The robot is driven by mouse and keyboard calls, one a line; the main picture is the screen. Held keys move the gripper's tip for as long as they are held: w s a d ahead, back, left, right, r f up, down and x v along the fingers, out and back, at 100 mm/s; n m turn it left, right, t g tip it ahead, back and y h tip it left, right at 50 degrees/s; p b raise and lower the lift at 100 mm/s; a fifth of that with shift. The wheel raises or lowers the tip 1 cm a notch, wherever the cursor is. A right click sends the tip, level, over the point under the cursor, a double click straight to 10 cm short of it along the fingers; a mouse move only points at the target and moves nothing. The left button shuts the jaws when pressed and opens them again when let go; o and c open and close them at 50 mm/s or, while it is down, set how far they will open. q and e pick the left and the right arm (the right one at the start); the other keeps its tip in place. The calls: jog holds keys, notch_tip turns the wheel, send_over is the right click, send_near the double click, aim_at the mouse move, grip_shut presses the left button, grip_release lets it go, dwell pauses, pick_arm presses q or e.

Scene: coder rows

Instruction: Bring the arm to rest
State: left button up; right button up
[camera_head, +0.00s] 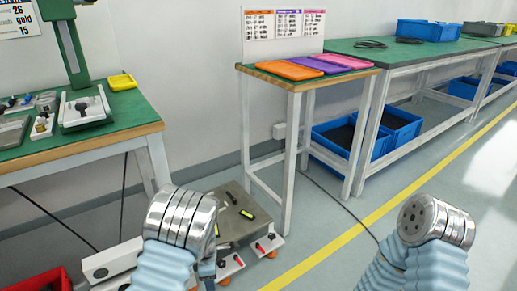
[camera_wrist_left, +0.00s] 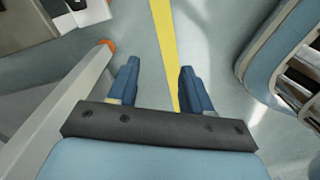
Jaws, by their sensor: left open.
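My left gripper (camera_wrist_left: 156,80) shows in the left wrist view with its two blue fingers apart. Nothing is between them but grey floor and a yellow floor line (camera_wrist_left: 164,45) below. In the head view my left arm shows at the bottom, left of centre, as blue sleeve and silver rings; its gripper is not visible there. My right arm shows at the lower right of the head view, and its gripper is out of sight.
A green-topped bench (camera_head: 80,140) with small parts stands at the left. A longer green bench (camera_head: 400,55) stands behind, with blue bins (camera_head: 398,127) underneath. A red bin (camera_head: 45,282) is at the lower left. Floor at the right is clear.

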pick_arm(q)
jog(key=s+a+f+m+h+p, duration=0.15)
jog(key=s+f+m+p, duration=0.3)
jog(key=s+m, duration=0.6)
jog(key=s+d+r+m+t+h+p, duration=0.1)
jog(key=s+d+r+m, duration=0.3)
jog(key=s+m, duration=0.4)
jog(key=shift+s+d+r+h+p, duration=0.2)
jog(key=shift+s+d+h+p, duration=0.45)
jog(key=shift+s+h+p, duration=0.25)
jog(key=shift+f, duration=0.1)
